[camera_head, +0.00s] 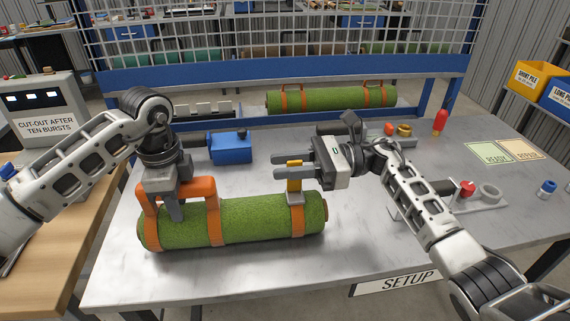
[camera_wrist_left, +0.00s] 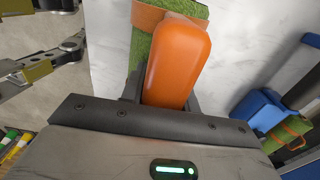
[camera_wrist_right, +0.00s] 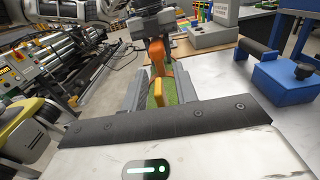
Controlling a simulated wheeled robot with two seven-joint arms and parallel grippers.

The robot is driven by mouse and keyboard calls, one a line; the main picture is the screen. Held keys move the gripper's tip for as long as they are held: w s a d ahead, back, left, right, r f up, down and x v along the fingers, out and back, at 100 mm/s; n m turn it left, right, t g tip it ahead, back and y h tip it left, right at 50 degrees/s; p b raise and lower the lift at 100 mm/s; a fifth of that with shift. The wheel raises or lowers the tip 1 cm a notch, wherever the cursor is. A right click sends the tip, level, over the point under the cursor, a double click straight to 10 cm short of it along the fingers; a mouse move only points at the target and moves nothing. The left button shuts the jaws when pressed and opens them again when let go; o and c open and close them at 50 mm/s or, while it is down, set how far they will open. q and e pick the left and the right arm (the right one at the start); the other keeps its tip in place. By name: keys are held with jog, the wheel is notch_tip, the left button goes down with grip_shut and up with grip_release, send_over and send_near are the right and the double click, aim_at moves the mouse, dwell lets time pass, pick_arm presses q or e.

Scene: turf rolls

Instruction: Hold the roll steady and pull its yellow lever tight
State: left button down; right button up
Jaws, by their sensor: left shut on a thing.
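The green turf roll (camera_head: 262,218) lies on the grey table, with orange straps and an orange handle (camera_head: 202,187) at its left part. The handle also fills the jaws in the left wrist view (camera_wrist_left: 178,62). My left gripper (camera_head: 174,208) points down and is shut on this handle. The yellow lever (camera_head: 294,171) stands upright on the strap buckle at the roll's right end. My right gripper (camera_head: 279,173) is open, its fingers pointing left at the lever. In the right wrist view the lever (camera_wrist_right: 158,93) shows between the two fingers; I cannot tell whether either touches it.
A blue tool (camera_head: 231,148) lies behind the roll. Another strapped roll (camera_head: 332,100) lies at the back by the blue mesh frame. A red knob (camera_head: 467,188) and grey ring stand at the right.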

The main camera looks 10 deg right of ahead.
jog(key=shift+a, duration=0.25)
grip_shut()
